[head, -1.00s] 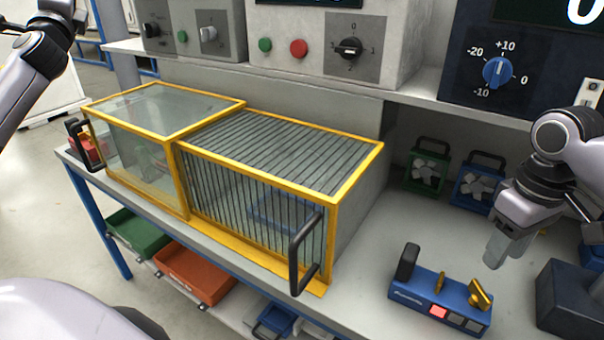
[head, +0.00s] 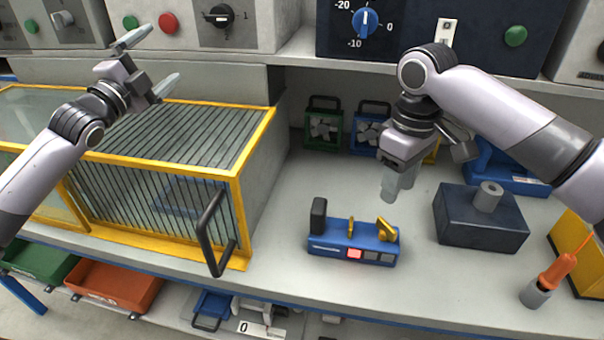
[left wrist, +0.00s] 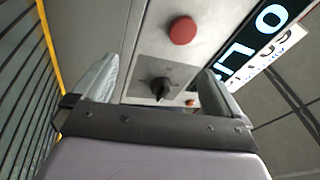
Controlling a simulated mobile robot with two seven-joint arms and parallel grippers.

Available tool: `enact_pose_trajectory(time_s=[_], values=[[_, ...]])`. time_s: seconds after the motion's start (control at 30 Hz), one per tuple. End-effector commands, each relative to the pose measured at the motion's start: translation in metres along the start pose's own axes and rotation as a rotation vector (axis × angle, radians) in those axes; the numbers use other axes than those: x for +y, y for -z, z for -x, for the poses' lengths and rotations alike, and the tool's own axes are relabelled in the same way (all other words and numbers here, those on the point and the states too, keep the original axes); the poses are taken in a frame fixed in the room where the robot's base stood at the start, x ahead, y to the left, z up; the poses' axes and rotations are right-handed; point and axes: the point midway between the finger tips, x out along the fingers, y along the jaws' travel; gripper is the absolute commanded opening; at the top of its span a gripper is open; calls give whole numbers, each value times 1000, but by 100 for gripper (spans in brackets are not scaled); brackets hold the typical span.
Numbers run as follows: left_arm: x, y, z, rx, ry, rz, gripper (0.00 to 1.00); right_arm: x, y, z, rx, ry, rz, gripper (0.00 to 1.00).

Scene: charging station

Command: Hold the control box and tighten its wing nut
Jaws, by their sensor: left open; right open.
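The blue control box (head: 352,240) stands on the bench in the head view, right of the caged machine. It has a black upright handle (head: 318,214) at its left end, a lit red square on its front, and yellow parts on top. The larger yellow piece at the right looks like the wing nut (head: 386,230). My right gripper (head: 398,186) is open and empty, pointing down above and behind the box's right end. My left gripper (head: 148,62) is open and empty, above the cage; its fingers also show in the left wrist view (left wrist: 160,85).
The yellow-framed cage (head: 240,175) with a black door handle (head: 212,235) stands left of the box. A dark block with a grey cylinder (head: 482,218) stands to the right, beside an orange-handled tool (head: 556,272). Small fan units (head: 323,128) stand behind. Bench around the box is clear.

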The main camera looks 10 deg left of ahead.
Motion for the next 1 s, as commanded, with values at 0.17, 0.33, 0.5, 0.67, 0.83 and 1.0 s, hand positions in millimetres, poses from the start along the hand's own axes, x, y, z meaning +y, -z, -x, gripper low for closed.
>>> enact_pose_trajectory(time_s=[0.17, 0.33, 0.5, 0.67, 0.83, 1.0], values=[[10, 101, -26, 218, 13, 146, 100, 0, 0, 0, 0, 0, 0, 43], [36, 193, -50, 359, -93, 377, 100, 0, 0, 0, 0, 0, 0, 43], [75, 279, -65, 424, -346, 637, 100, 0, 0, 0, 0, 0, 0, 43], [118, 339, -63, 428, -632, 725, 100, 0, 0, 0, 0, 0, 0, 43], [165, 348, -52, 333, -884, 663, 100, 0, 0, 0, 0, 0, 0, 43], [204, 351, -34, 224, -1127, 583, 100, 0, 0, 0, 0, 0, 0, 43]])
